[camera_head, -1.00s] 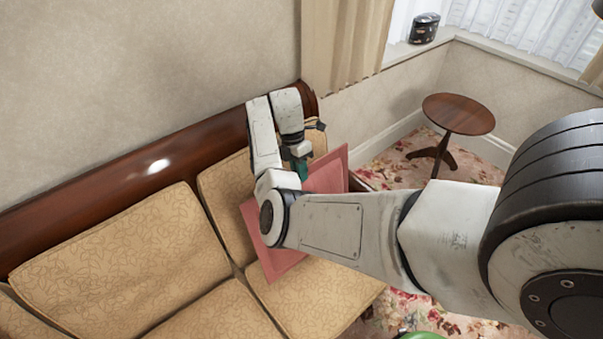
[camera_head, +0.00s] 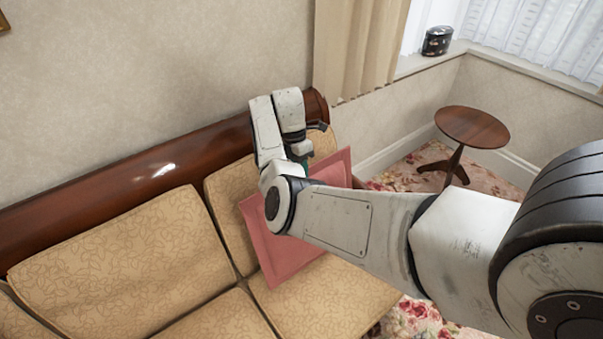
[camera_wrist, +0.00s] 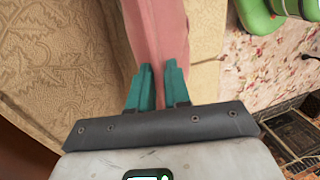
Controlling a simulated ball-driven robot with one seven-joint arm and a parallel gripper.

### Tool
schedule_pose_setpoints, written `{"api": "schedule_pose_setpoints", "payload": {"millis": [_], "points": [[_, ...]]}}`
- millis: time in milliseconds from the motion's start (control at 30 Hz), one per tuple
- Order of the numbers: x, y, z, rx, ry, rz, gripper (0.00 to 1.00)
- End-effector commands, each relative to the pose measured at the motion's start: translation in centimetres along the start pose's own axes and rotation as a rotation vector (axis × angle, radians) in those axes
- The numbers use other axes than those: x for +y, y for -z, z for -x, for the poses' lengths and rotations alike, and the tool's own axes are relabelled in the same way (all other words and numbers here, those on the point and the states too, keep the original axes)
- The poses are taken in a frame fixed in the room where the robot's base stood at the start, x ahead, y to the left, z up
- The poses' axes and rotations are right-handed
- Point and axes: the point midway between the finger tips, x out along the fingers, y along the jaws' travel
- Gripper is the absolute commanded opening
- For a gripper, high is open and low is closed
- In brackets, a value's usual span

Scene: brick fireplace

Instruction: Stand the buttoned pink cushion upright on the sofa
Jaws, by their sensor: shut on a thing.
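The pink cushion (camera_head: 287,258) is at the right end of the tan patterned sofa (camera_head: 131,259), partly hidden behind my arm in the head view. It looks tilted up on edge, with its lower part at the seat. No button shows on the side in view. In the wrist view the pink cushion (camera_wrist: 158,40) runs up between the teal fingers of my gripper (camera_wrist: 160,88), which is shut on its edge. In the head view my gripper (camera_head: 300,160) is mostly hidden by the wrist, near the sofa's back.
The sofa's dark wooden back rail (camera_head: 110,212) runs along the wall. A round wooden side table (camera_head: 472,128) stands beyond the right end. A dark tin (camera_head: 437,41) sits on the window sill. A green object (camera_wrist: 262,14) shows in the wrist view.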

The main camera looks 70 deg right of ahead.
Motion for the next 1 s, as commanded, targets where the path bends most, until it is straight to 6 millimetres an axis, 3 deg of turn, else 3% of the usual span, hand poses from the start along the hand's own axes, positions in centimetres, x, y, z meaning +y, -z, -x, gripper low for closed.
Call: {"api": "schedule_pose_setpoints", "payload": {"millis": [67, 100, 400, 667, 1000], "points": [[0.0, 0.0, 0.1, 0.0, -0.001, 0.001, 0.0], [0.0, 0.0, 0.1, 0.0, -0.001, 0.001, 0.19], [0.0, 0.0, 0.1, 0.0, 0.0, 0.0, 0.47], [-0.1, 0.0, 0.0, 0.001, 0.001, 0.0, 0.47], [-0.6, 0.0, 2.2, 0.0, 0.001, 0.0, 0.47]]}}
